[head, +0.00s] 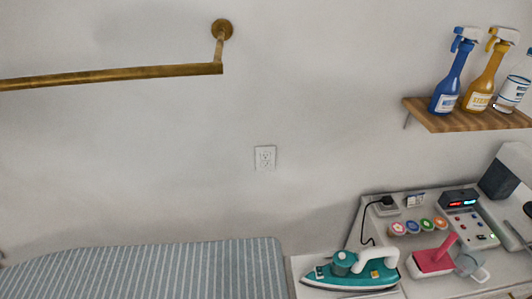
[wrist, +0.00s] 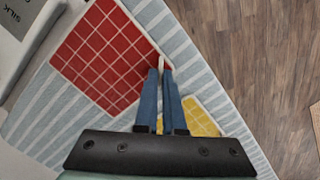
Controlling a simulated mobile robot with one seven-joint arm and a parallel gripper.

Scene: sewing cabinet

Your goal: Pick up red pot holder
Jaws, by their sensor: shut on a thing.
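The red pot holder (wrist: 100,58), square with a white grid, shows in the wrist view over the striped ironing board cover. My gripper (wrist: 161,71) has its two blue fingers nearly together at the pot holder's right corner, shut on it; a small pale strip shows between the fingertips. Whether the pot holder is raised off the cover is hard to tell. In the head view neither the pot holder nor my gripper shows.
A yellow grid pot holder (wrist: 198,120) lies partly behind my fingers. The striped board (head: 150,270) is at the lower left in the head view. A teal iron (head: 350,270) stands right of it. A brass rail (head: 110,76) and a wooden shelf (head: 470,119) are above.

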